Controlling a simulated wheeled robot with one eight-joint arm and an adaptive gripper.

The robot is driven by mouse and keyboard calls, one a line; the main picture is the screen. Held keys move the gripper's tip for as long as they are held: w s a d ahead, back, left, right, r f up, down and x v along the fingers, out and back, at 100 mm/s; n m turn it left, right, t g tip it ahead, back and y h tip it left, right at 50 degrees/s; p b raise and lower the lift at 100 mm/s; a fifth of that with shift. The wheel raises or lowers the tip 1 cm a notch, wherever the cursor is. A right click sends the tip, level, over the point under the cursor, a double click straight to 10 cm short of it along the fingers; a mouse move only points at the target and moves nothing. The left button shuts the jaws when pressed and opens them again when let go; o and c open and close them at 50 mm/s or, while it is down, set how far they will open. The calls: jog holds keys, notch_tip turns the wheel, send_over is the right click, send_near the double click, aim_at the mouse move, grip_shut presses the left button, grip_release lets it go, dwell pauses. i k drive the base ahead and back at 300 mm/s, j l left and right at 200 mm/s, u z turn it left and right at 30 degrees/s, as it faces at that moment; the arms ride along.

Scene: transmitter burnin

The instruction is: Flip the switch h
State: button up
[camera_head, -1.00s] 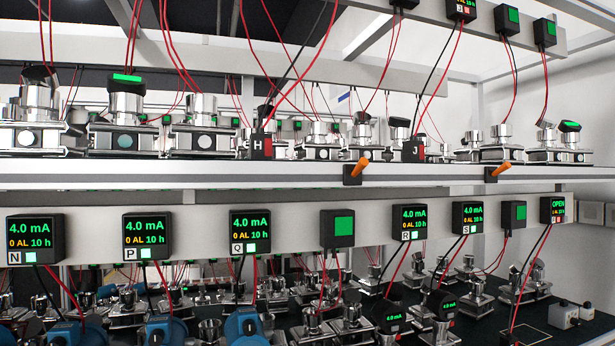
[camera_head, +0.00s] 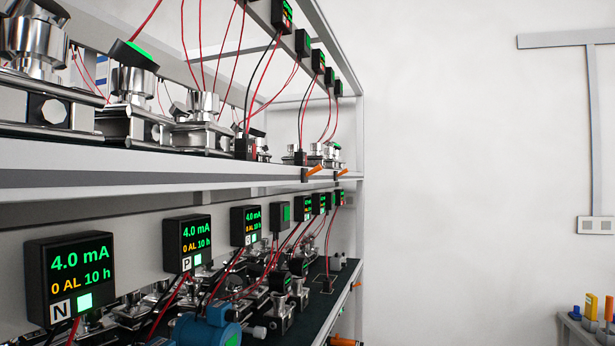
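The small black switch box (camera_head: 245,148) that read H in the earlier view stands on the front part of the upper shelf (camera_head: 150,181), left of the picture's middle. It is seen at a steep angle. Its letter and the position of its switch are too small to read. A similar black box (camera_head: 300,158), which read J earlier, stands farther along the shelf. My gripper is not in view.
Display boxes N (camera_head: 69,278) and P (camera_head: 188,243) hang under the upper shelf, with silver transmitters and a blue one (camera_head: 205,328) below. Orange handles (camera_head: 315,170) jut from the shelf edge. Open space lies before a white wall (camera_head: 450,170); a small bench (camera_head: 585,325) stands lower right.

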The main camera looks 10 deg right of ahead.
aim_at(318, 168)
jog(key=k+j, duration=0.3)
jog(key=i+l, duration=0.65)
jog(key=l, duration=0.2)
jog(key=i+l+u, duration=0.1)
jog(key=i+l, duration=0.55)
jog(key=l, duration=0.25)
jog(key=i+l+u, duration=0.1)
jog(key=i+l, duration=0.2)
jog(key=l, duration=0.15)
